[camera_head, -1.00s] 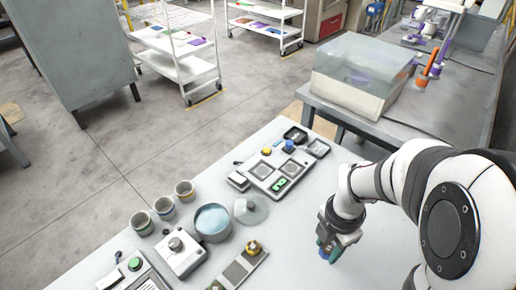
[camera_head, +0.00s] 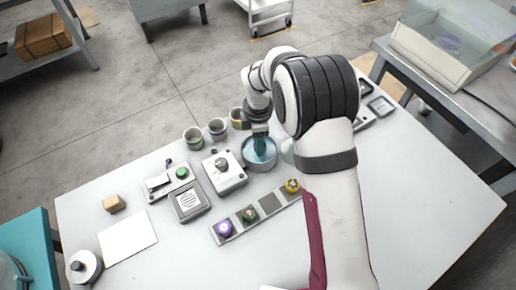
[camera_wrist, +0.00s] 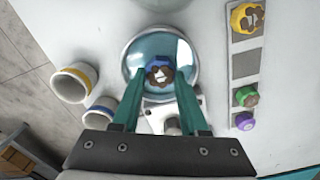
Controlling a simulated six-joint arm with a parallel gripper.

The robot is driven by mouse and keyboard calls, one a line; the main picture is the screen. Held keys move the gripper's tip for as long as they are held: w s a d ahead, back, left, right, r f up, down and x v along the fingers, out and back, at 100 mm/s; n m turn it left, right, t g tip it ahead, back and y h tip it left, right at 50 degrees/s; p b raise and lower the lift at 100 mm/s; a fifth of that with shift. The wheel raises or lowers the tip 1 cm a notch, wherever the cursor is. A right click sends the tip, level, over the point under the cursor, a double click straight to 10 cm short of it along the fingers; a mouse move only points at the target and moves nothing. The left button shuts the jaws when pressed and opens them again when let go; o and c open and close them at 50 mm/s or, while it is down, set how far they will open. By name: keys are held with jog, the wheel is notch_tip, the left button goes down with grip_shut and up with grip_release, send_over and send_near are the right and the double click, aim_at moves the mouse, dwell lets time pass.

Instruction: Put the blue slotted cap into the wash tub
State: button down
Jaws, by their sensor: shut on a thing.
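The blue slotted cap (camera_wrist: 159,75) is held between the two teal fingertips of my gripper (camera_wrist: 160,78). Its face is brown with a pale slot, with blue showing around the edge. In the wrist view it is over the wash tub (camera_wrist: 183,52), a round grey tub with light blue water. In the head view my gripper (camera_head: 260,143) points down over the tub (camera_head: 260,165), and the cap is hidden there. I cannot tell whether the cap touches the water.
Several cups (camera_head: 193,137) stand close behind and left of the tub. A white device with a knob (camera_head: 224,172) is at its left. A strip with purple, green and yellow caps (camera_head: 270,203) lies in front. The table's right side (camera_head: 430,205) is clear.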

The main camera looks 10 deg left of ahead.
notch_tip(320, 180, down, 4)
jog(key=shift+a+f, duration=0.1)
jog(key=c, duration=0.7)
grip_release()
jog(key=shift+f, duration=0.1)
